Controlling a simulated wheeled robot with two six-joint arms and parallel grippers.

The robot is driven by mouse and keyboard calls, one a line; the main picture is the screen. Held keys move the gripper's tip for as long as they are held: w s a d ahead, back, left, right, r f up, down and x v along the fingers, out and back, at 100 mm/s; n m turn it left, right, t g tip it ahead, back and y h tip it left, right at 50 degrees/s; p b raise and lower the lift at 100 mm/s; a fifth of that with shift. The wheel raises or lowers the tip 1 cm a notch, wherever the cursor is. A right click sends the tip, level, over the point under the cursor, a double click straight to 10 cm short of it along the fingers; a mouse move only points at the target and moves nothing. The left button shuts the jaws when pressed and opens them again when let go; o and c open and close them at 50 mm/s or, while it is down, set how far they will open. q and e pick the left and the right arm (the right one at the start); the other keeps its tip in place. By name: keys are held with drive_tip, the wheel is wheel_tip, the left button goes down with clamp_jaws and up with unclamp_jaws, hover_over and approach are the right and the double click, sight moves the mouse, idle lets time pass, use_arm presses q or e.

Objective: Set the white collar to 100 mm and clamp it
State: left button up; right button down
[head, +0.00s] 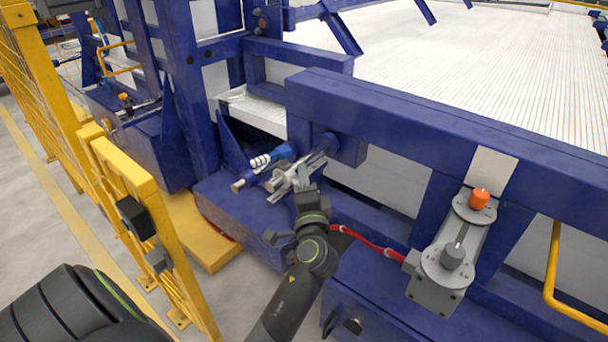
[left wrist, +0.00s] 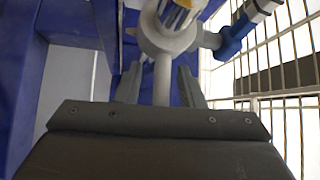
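A pale grey-white collar (left wrist: 172,42) fits around a shaft in the left wrist view, with a thin straight handle (left wrist: 162,80) extending from it toward my gripper. In the head view the collar area (head: 283,178) is small and partly hidden by my gripper, and I cannot read any scale. My left gripper (head: 302,178) is at the collar. In the left wrist view its two fingers (left wrist: 160,88) stand on either side of the handle, with gaps showing on both sides. My right gripper is not in view.
A blue part with white rings (head: 264,160) lies just left of the collar. Blue steel beams (head: 400,105) surround the spot. A grey unit with an orange knob (head: 479,197) and a red cable (head: 365,241) are to the right. Yellow fencing (head: 150,215) stands left.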

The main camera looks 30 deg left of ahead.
use_arm(q)
drive_tip(key=shift+d, duration=0.1)
clamp_jaws()
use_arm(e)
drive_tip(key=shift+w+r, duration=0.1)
use_arm(q)
drive_tip(key=w+b, duration=0.1)
drive_tip(key=w, duration=0.3)
drive_tip(key=shift+w+d, duration=0.15)
drive_tip(key=shift+w, duration=0.3)
unclamp_jaws()
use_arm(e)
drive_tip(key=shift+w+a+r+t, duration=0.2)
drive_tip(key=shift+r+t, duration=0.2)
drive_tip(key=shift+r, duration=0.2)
